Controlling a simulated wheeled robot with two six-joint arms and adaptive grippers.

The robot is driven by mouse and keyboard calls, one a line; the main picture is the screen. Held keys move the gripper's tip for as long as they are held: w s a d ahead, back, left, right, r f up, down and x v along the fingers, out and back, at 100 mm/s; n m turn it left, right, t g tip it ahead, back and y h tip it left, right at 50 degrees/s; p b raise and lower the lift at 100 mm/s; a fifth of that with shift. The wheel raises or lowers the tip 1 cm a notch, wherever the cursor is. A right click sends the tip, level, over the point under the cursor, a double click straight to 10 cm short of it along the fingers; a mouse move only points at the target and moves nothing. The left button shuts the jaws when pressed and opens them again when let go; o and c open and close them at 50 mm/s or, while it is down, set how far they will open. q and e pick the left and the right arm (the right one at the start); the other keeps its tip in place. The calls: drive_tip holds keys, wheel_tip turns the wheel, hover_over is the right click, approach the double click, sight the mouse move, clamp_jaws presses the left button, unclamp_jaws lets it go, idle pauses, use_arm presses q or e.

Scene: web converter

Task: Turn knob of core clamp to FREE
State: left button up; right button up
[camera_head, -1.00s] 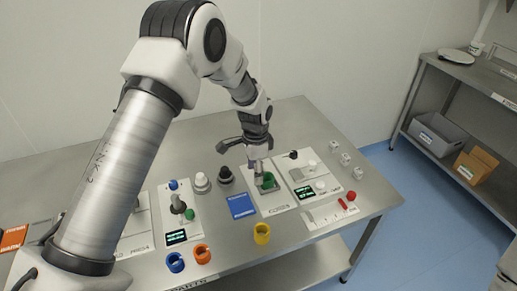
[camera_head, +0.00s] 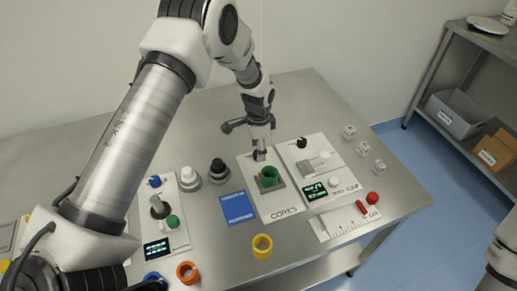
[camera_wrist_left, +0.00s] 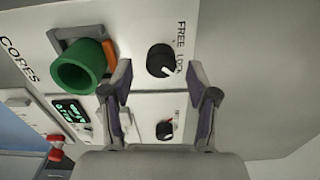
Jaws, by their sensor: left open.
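The core clamp stands on a white panel marked CORES (camera_head: 284,212) in the head view, with a green core (camera_head: 268,177) in its seat. In the left wrist view, the green core (camera_wrist_left: 78,70) lies left of a black knob (camera_wrist_left: 160,60) with a white mark, beside the words FREE and LOCK. I cannot tell surely which word the mark points at. My left gripper (camera_head: 260,153) is above the panel's back end and hides the knob in the head view. In the wrist view its open fingers (camera_wrist_left: 161,80) are on either side below the knob, with nothing between them.
Another panel (camera_head: 333,182) with a display and a black knob (camera_wrist_left: 165,130) stands right of the clamp. A blue card (camera_head: 237,208), a yellow ring (camera_head: 262,246) and an orange ring (camera_head: 188,272) lie nearby. The table behind the panels is clear.

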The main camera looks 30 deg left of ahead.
use_arm(q)
wheel_tip(320, 180, down, 2)
drive_tip(key=shift+w+a+f, duration=0.1)
drive_tip(key=shift+w+f, duration=0.05)
drive_tip(key=shift+c, duration=1)
clamp_jaws()
drive_tip(key=shift+n, duration=0.5)
drive_tip(key=n, duration=0.2)
drive_tip(key=shift+s+n, duration=0.2)
drive_tip(key=shift+n, duration=0.2)
drive_tip(key=n, duration=0.4)
drive_tip(key=shift+n, duration=0.3)
drive_tip(key=n, duration=0.3)
drive_tip(key=shift+n+p, duration=0.3)
drive_tip(key=shift+p, duration=0.05)
drive_tip(key=shift+n, duration=2)
